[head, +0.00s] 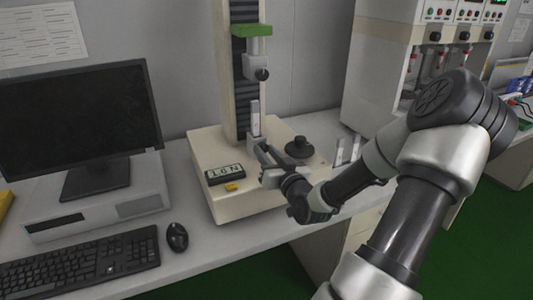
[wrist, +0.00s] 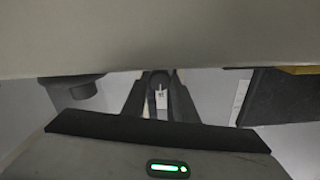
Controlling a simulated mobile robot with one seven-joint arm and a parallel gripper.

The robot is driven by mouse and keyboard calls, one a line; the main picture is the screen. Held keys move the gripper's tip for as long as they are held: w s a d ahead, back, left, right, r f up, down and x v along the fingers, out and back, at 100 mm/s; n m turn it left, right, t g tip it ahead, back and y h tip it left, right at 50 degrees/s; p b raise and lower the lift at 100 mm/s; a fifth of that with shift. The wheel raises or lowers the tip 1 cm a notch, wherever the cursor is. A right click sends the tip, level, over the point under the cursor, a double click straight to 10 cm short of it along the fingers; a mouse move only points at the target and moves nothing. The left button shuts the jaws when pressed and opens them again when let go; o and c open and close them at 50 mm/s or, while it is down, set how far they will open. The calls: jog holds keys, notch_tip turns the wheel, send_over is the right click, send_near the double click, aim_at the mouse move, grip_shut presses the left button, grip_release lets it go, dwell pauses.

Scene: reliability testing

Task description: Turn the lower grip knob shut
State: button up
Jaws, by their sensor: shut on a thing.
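The tester's lower grip (head: 254,125) stands at the foot of the column, a pale metal piece above the cream base. My gripper (head: 263,160) is at the lower grip's front, with its fingers closed at the height of its knob. The lower knob itself is hidden behind the fingers in the head view. In the wrist view, my gripper (wrist: 160,96) shows two dark fingers close together, with a small pale, marked piece seen between them. The knob's turn position cannot be read.
The upper grip with its black knob (head: 262,74) hangs above, under a green crosshead (head: 252,30). A dark round piece (head: 299,147) sits on the base at right. A monitor (head: 80,125), keyboard (head: 85,262) and mouse (head: 177,236) lie left.

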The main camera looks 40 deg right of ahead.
jog(key=shift+r+m+p, duration=0.15)
jog(key=shift+m+p, duration=0.75)
jog(key=shift+m, duration=0.2)
jog(key=m+p, duration=0.2)
jog(key=m, duration=0.1)
jog(key=shift+m, duration=0.3)
jog(key=m+p, duration=0.2)
jog(key=m, duration=0.1)
jog(key=shift+m, duration=0.3)
jog(key=m+p, duration=0.2)
jog(key=m, duration=0.1)
jog(key=shift+m, duration=0.4)
jog(key=m+p, duration=0.2)
jog(key=m, duration=0.3)
jog(key=m+p, duration=0.1)
jog(key=m, duration=0.4)
jog(key=shift+m, duration=0.5)
jog(key=o, duration=1.1)
jog(key=shift+c, duration=0.2)
